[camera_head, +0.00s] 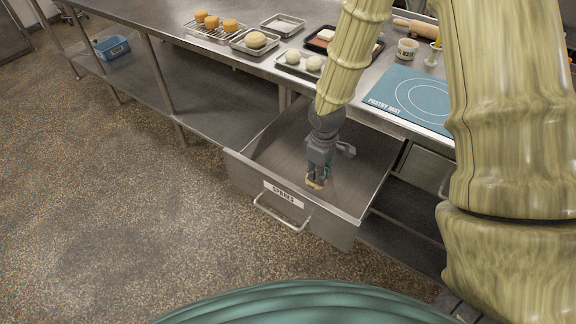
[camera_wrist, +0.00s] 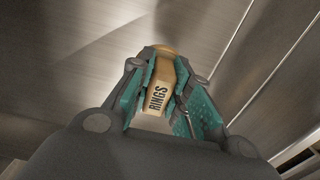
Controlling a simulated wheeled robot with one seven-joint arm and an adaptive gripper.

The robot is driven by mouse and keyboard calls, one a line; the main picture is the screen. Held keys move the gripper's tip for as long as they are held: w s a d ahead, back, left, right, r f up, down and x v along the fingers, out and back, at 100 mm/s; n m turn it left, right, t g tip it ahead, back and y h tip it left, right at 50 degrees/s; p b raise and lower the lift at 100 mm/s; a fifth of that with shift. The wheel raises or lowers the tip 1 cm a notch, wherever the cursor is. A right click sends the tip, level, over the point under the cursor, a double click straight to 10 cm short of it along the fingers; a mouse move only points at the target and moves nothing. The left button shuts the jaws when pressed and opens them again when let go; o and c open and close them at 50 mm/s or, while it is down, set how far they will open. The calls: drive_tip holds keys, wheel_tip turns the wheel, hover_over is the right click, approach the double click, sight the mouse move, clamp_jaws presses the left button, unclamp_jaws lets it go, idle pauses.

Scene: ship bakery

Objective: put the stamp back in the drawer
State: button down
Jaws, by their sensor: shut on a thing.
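The stamp (camera_wrist: 158,100) is a small tan block with the word RINGS on it. My gripper (camera_head: 317,180) is shut on it, and in the wrist view the teal finger pads (camera_wrist: 160,95) press on both sides of it. In the head view only the stamp's pale lower end (camera_head: 315,185) shows below the fingers. The drawer (camera_head: 330,225) is steel, pulled out, with a white label and a bar handle on its front. My gripper points down over the drawer's inside, near the front panel. The visible drawer floor looks bare. I cannot tell whether the stamp touches it.
A steel counter runs behind the drawer with a blue pastry mat (camera_head: 410,98), a white cup (camera_head: 407,49), a rolling pin (camera_head: 415,27) and trays of dough and buns (camera_head: 255,40). A closed drawer (camera_head: 427,168) is to the right. A blue bin (camera_head: 112,47) sits on the lower shelf.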

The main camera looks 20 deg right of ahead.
drive_tip(key=w+a, duration=0.2)
drive_tip(key=w+a+p, duration=0.1)
drive_tip(key=w+a, duration=0.1)
drive_tip(key=w, duration=0.1)
drive_tip(key=w+a+f+p, duration=0.1)
drive_tip(key=w+a, duration=0.1)
drive_tip(key=w, duration=0.1)
drive_tip(key=shift+w, duration=0.25)
drive_tip(key=shift+w+a+f, duration=0.1)
drive_tip(key=shift+w+a, duration=0.05)
drive_tip(key=shift+a, duration=0.05)
drive_tip(key=shift+f+p, duration=0.65)
drive_tip(key=shift+f, duration=1)
drive_tip(key=shift+f, duration=0.1)
drive_tip(key=c, duration=1.3)
unclamp_jaws()
drive_tip(key=shift+r+b, duration=0.9)
drive_tip(key=shift+r, duration=5.2)
